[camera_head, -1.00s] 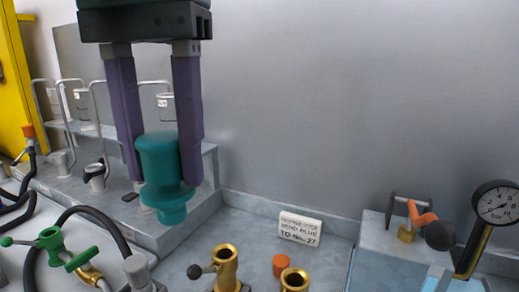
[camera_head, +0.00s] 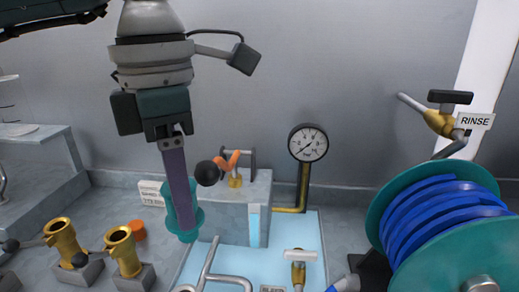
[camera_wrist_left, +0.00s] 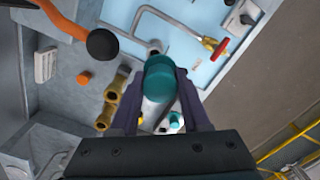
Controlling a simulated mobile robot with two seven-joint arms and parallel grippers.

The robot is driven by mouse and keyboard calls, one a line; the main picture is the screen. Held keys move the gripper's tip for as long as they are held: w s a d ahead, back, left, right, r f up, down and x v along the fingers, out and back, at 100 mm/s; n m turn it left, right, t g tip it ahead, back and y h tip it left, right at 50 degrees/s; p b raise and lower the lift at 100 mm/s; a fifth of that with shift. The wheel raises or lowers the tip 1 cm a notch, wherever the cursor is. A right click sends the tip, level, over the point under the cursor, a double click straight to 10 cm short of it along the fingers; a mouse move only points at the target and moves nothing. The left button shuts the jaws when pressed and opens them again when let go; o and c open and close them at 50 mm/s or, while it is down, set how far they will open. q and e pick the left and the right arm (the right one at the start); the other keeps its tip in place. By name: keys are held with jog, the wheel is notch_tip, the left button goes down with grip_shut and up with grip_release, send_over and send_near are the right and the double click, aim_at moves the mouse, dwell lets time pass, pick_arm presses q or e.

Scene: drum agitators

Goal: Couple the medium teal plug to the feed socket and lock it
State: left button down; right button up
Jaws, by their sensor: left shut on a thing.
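My left gripper (camera_head: 182,212) points down and is shut on the teal plug (camera_head: 188,236), a round stepped piece with a wide flange. The finger partly hides the plug in the head view. In the left wrist view the plug (camera_wrist_left: 160,78) sits between both fingers of the gripper (camera_wrist_left: 160,90). The plug is in the air, apart from any socket, in front of the grey block (camera_head: 228,222). Two open brass sockets with black-knobbed levers, a left one (camera_head: 62,240) and a right one (camera_head: 123,252), stand to its left. I cannot tell which socket is the feed socket.
An orange lever (camera_head: 226,162) with a black ball (camera_head: 207,173) tops the block close to the gripper. A gauge (camera_head: 308,143), bent pipes (camera_head: 208,265) and a hose reel (camera_head: 440,220) lie to the right. An orange cap (camera_head: 138,230) lies behind the sockets.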

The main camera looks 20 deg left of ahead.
pick_arm(q)
notch_tip(320, 180, down, 12)
jog(key=a+n+b, duration=0.2)
jog(key=n+b, duration=0.2)
jog(key=n, duration=1.2)
jog(key=shift+s+a, duration=0.35)
jog(key=shift+f+b, duration=0.3)
jog(key=shift+b, duration=0.05)
jog(key=shift+f, duration=0.15)
jog(key=shift+f+b, duration=1)
jog(key=shift+f, duration=0.1)
jog(key=shift+f+b, duration=0.3)
jog(key=shift+f, duration=0.1)
